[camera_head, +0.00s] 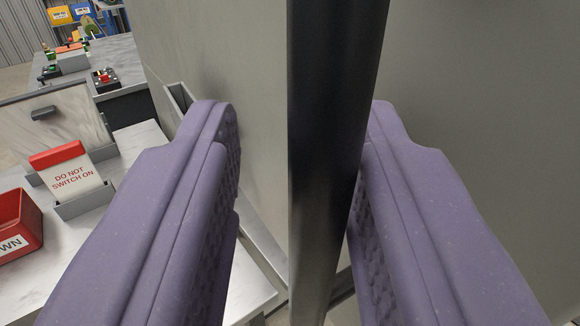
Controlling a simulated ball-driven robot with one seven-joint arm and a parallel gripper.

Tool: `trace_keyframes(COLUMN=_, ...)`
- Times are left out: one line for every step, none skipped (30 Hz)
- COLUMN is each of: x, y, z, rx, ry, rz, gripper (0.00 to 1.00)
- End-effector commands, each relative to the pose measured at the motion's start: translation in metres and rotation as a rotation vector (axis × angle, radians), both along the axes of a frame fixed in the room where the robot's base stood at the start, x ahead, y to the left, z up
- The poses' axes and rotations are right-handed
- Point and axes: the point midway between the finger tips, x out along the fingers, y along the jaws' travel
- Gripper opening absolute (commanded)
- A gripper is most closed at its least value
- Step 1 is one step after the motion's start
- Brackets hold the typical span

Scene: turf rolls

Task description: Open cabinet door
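Large grey cabinet-like panels stand ahead, one on the left (215,55) and one on the right (480,90). A dark, smooth upright bar (328,130) runs between them from the top of the view to the bottom; I cannot tell whether it is the door's handle or its edge. My gripper (297,110) is open, with its two purple padded fingers on either side of the bar. A gap shows between the left finger and the bar. The right finger is close beside the bar, partly behind its edge; contact is unclear.
On the left, a pale worktop (225,290) holds a red box (17,225) and a red-topped "DO NOT SWITCH ON" sign (70,170). A marble-like panel with a dark handle (45,113) stands behind. Farther back is another bench (122,62) with small items.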

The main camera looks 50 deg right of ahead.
Motion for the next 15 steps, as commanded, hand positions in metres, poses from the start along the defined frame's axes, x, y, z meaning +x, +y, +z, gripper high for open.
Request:
trace_keyframes(x=0.0, y=0.001, z=0.0, rx=0.0, ry=0.001, rz=0.001, gripper=0.34)
trace_keyframes(x=-0.001, y=0.001, z=0.0, rx=0.0, ry=0.001, rz=0.002, gripper=0.34)
trace_keyframes(x=-0.001, y=0.002, z=-0.001, rx=0.0, ry=0.001, rz=0.002, gripper=0.34)
trace_keyframes(x=-0.002, y=0.003, z=-0.001, rx=0.001, ry=0.002, rz=0.003, gripper=0.34)
trace_keyframes(x=-0.003, y=0.005, z=-0.001, rx=0.001, ry=0.002, rz=0.003, gripper=0.34)
trace_keyframes(x=-0.006, y=0.009, z=0.0, rx=0.0, ry=0.001, rz=0.004, gripper=0.34)
trace_keyframes(x=-0.008, y=0.013, z=0.0, rx=0.0, ry=0.001, rz=0.005, gripper=0.34)
trace_keyframes(x=-0.011, y=0.017, z=0.0, rx=0.001, ry=0.002, rz=0.005, gripper=0.34)
trace_keyframes(x=-0.016, y=0.024, z=0.0, rx=0.002, ry=0.003, rz=0.005, gripper=0.34)
trace_keyframes(x=-0.019, y=0.029, z=0.0, rx=0.001, ry=0.002, rz=0.004, gripper=0.34)
trace_keyframes(x=-0.022, y=0.033, z=0.0, rx=0.001, ry=0.002, rz=0.004, gripper=0.34)
trace_keyframes(x=-0.026, y=0.039, z=0.0, rx=0.001, ry=0.002, rz=0.004, gripper=0.34)
trace_keyframes(x=-0.03, y=0.044, z=0.0, rx=0.0, ry=0.001, rz=0.002, gripper=0.34)
trace_keyframes(x=-0.032, y=0.047, z=0.0, rx=0.0, ry=0.001, rz=0.001, gripper=0.34)
trace_keyframes(x=-0.035, y=0.052, z=-0.001, rx=0.001, ry=0.002, rz=0.001, gripper=0.34)
